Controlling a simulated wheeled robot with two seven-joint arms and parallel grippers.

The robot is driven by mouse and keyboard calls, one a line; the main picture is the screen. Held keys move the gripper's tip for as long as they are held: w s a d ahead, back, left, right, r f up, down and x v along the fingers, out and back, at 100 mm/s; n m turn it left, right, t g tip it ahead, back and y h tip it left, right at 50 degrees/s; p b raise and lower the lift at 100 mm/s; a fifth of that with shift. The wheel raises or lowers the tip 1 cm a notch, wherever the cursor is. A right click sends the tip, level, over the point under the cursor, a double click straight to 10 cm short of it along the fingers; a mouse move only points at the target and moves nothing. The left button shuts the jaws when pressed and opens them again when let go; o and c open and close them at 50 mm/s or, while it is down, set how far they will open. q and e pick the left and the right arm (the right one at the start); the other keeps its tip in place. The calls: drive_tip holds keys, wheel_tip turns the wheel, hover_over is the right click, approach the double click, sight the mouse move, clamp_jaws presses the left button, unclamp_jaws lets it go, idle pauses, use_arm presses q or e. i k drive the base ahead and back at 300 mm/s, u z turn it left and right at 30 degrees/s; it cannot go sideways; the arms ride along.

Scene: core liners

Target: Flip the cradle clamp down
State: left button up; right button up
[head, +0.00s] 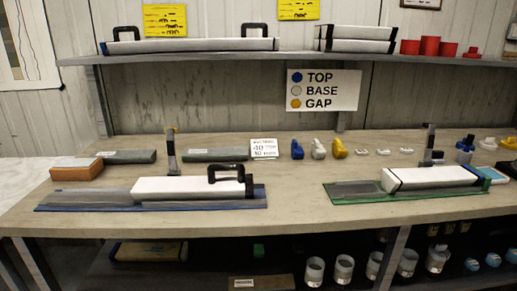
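A blue cradle (85,200) lies on the left of the bench, with a white core liner (165,188) on its right part. A black handle or strap stands above the liner's right end. A dark clamp arm (171,158) with a yellowish tip stands upright behind this cradle. A green cradle (352,202) lies on the right with another white liner (432,178), dark bands at its ends. A second dark clamp arm (429,146) stands upright behind it. Which clamp the task means, I cannot tell. Neither of my grippers shows.
Brown and grey blocks (77,169) lie at the bench's left. Blue, white and yellow caps (319,149) stand at the back, near a small white card (264,148). A shelf (215,55) with more liners runs above. The bench between the two cradles is clear.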

sight(431, 137)
drive_tip(key=u, duration=0.1)
drive_tip(key=k, duration=1)
drive_tip(key=z, duration=1.75)
drive_tip(key=i, duration=2.5)
drive_tip(key=u, duration=1.15)
drive_tip(key=i, duration=0.45)
drive_tip(key=u, duration=0.5)
